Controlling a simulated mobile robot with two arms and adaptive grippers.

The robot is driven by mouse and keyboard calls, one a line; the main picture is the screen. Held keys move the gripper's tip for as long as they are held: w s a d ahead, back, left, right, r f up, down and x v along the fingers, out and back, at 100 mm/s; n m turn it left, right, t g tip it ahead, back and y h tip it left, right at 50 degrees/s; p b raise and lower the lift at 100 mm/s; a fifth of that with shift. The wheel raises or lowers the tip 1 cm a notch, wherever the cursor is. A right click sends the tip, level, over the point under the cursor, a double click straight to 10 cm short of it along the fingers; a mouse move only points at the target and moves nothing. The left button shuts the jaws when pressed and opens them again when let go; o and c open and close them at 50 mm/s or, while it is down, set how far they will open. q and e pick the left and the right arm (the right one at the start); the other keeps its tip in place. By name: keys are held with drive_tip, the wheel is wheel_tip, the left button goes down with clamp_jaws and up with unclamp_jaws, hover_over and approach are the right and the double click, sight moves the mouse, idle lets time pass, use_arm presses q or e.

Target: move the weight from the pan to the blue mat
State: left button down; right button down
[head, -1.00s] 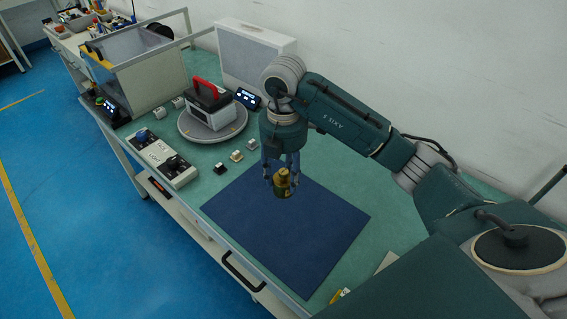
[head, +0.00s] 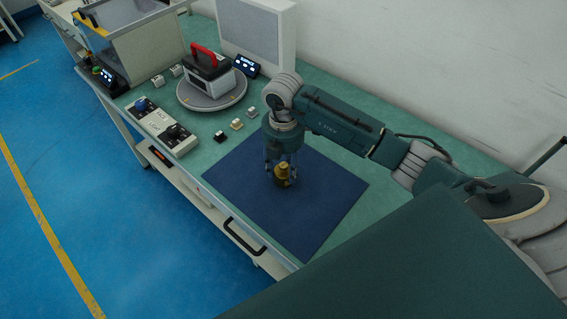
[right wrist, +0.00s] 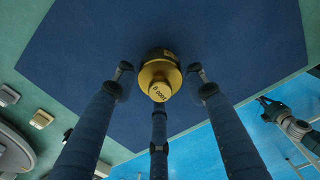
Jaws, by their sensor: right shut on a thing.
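The brass weight (head: 283,174) is over the middle of the blue mat (head: 320,208), upright and at or just above its surface; I cannot tell if it touches. My right gripper (head: 281,171) points down with its fingers shut on the weight. In the right wrist view the weight (right wrist: 158,75) sits between the three fingers, with the mat (right wrist: 80,45) behind it. The round grey pan (head: 207,105) stands up the bench and carries a black and white box with a red handle. What looks like my left gripper (right wrist: 272,108) shows small over the floor.
Three small blocks (head: 237,125) lie between pan and mat. Control boxes with knobs (head: 165,127) stand along the left bench edge. A small display (head: 246,66) and a large pale panel (head: 257,38) stand behind the pan. The mat around the weight is clear.

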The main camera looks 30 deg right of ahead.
sight(283, 165)
drive_tip(key=c, duration=1)
unclamp_jaws()
drive_tip(key=shift+f, duration=0.1)
drive_tip(key=shift+r, duration=0.55)
wheel_tip(283, 165, up, 10)
drive_tip(key=shift+f+b, duration=0.1)
drive_tip(key=shift+b, duration=0.7)
drive_tip(key=shift+r, duration=0.7)
drive_tip(key=shift+a, duration=0.1)
